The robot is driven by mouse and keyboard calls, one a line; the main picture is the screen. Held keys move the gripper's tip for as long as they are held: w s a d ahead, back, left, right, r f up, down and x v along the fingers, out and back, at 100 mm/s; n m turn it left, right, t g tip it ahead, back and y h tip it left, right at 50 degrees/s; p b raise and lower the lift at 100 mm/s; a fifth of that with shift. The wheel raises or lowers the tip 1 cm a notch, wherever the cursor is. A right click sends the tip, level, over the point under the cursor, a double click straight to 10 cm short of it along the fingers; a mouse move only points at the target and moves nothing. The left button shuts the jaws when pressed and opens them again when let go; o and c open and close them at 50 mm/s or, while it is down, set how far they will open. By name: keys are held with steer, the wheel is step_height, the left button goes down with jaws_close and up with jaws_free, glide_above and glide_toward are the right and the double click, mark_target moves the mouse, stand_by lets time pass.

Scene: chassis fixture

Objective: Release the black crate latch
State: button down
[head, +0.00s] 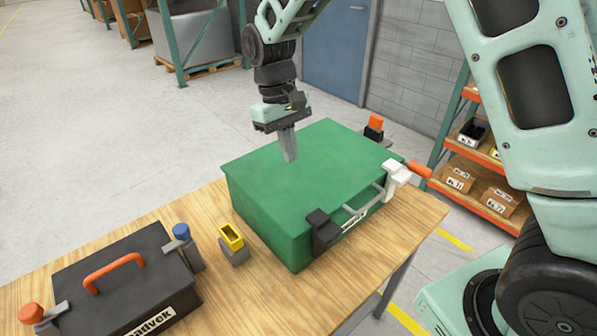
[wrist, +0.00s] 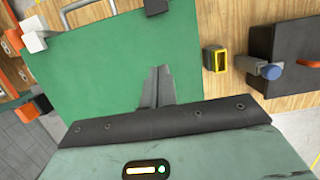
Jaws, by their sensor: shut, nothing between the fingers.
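A dark, near-black crate (head: 135,272) with an orange top handle (head: 113,268) sits on the table's left. A grey latch with a blue knob (head: 183,236) is on its right end; one with an orange knob (head: 33,314) is at its lower left. A green crate (head: 300,175) has a black clamp (head: 322,230) at its front left corner. The dark crate (wrist: 290,45) and blue knob (wrist: 272,71) also show in the wrist view. My gripper (head: 290,156) is shut and empty, above the green lid; its fingertips also show in the wrist view (wrist: 157,75).
A white latch with an orange lever (head: 396,175) is at the green crate's right. A black piece with an orange top (head: 374,127) is behind. A yellow-and-grey block (head: 232,242) stands between the crates. The wooden table's front (head: 250,300) is clear.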

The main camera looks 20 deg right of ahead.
stand_by(0.3)
steer(key=p, duration=0.3)
glide_toward(311, 211)
steer(key=w+f, duration=0.1)
steer(key=f, duration=0.2)
steer(key=w+f, duration=0.1)
steer(key=f, duration=0.1)
steer(key=shift+w+a, duration=0.3)
steer(key=shift+a, duration=0.1)
steer(key=s, duration=0.1)
steer(key=s+p, duration=0.1)
steer(key=s+d+p, duration=0.1)
steer(key=shift+f, duration=0.4)
steer(key=shift+s+d+f+p, duration=0.1)
steer(key=shift+s+f+p, duration=0.1)
steer(key=shift+s+p, duration=0.25)
